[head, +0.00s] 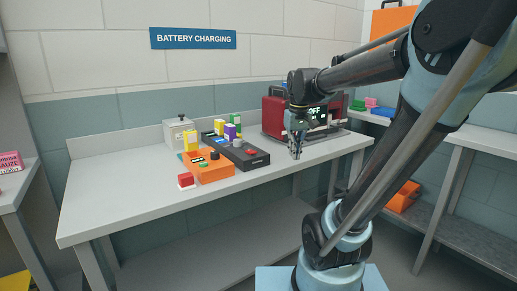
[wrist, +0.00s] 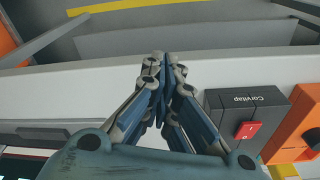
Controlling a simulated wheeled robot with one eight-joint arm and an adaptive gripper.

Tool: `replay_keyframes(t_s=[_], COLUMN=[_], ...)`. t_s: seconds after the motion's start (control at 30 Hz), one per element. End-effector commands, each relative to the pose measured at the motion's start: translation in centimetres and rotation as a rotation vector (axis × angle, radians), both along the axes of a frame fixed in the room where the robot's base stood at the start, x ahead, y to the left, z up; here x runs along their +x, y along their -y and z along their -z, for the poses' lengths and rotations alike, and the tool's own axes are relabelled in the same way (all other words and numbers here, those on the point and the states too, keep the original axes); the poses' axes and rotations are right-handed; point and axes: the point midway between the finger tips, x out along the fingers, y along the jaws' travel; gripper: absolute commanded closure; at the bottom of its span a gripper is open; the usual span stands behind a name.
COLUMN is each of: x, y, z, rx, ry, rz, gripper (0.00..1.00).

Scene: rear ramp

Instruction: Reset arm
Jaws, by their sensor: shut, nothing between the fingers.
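My gripper (head: 297,153) points down over the right part of the grey bench (head: 130,205), near its front edge, in the head view. In the wrist view my gripper (wrist: 161,62) has its blue fingertips together, with nothing between them. My arm reaches in from the right of the head view. The exact gap between the fingertips and the bench top is hard to tell.
A red machine (head: 275,118) with a display reading OFF stands behind my gripper. Black (head: 240,152) and orange (head: 208,168) chargers with coloured blocks are to its left. A grey box (head: 180,132) stands farther back. The bench's front left is clear.

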Motion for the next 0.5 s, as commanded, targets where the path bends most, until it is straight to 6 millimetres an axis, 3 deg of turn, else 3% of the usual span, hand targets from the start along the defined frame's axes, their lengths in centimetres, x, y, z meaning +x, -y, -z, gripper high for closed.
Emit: replay_keyframes(t_s=[0.1,0.5], x=[-3.0,-11.8], y=[1.5,5.0], z=[2.1,10.4], rx=[0.003,0.012], ry=[0.013,0.058], rz=[0.041,0.174], gripper=[1.00,1.00])
